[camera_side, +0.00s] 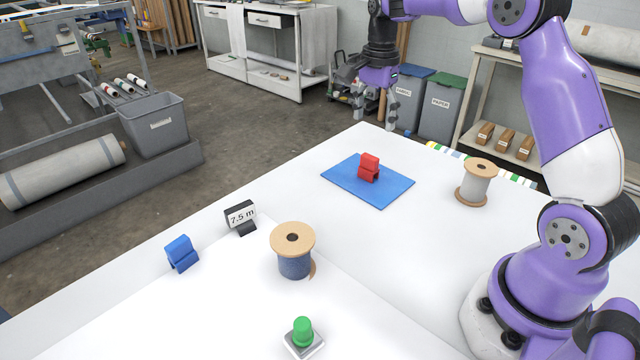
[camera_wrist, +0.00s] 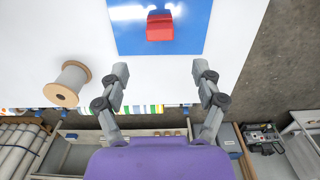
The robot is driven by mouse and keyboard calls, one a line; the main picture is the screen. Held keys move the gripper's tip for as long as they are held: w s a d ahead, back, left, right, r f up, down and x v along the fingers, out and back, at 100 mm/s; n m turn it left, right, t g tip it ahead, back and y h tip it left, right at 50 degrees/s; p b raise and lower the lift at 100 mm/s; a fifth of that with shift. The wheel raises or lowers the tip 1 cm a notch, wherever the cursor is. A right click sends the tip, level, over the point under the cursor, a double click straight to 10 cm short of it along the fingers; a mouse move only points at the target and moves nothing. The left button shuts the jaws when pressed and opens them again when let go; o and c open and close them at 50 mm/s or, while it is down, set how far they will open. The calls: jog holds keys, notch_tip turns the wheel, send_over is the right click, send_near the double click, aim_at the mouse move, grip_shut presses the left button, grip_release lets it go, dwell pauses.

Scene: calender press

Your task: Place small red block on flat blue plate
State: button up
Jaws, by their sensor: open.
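The small red block (camera_side: 369,168) rests upright on the flat blue plate (camera_side: 394,192) on the white table. In the wrist view the red block (camera_wrist: 160,27) lies on the blue plate (camera_wrist: 190,43), beyond my fingertips. My gripper (camera_side: 377,109) hangs above and behind the plate in the side view, apart from the block. In the wrist view my gripper (camera_wrist: 159,70) has its two fingers spread wide with nothing between them.
A grey spool (camera_side: 477,183) stands right of the plate. The table between plate and blue-thread spool is clear.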

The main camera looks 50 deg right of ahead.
jog(key=s+a+r+n+t, duration=0.2)
jog(key=s+a+r+n, duration=0.3)
jog(key=a+r+n, duration=0.25)
jog(key=s+a+f+n+t, duration=0.3)
jog(key=s+a+n, duration=0.4)
jog(key=s+n, duration=0.3)
jog(key=shift+s+a+t, duration=0.25)
jog(key=shift+s+t, duration=0.05)
jog(key=shift+s, duration=0.3)
